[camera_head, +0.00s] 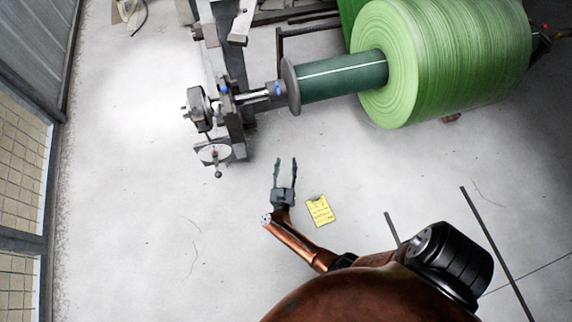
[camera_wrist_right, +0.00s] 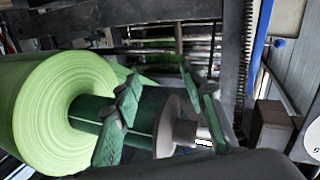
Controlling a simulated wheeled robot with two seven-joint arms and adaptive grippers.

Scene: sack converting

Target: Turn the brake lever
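A small lever with a dark knob (camera_head: 218,173) hangs from a pale round plate (camera_head: 214,153) at the near end of the roll stand. I take it to be the brake lever. My right gripper (camera_head: 286,162) is open and empty, its fingers pointing toward the stand, right of the lever and apart from it. In the right wrist view the two green fingers (camera_wrist_right: 160,75) are spread, with the roll's core behind them. A pale disc (camera_wrist_right: 307,120), perhaps the same plate, is cut off at the right edge there. My left gripper is not in view.
A large green roll (camera_head: 455,60) on a dark green core (camera_head: 345,77) is held at the upper right. The grey stand (camera_head: 236,125) carries its shaft. A yellow card (camera_head: 320,211) lies on the floor beside my right arm. Floor left of the stand is clear.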

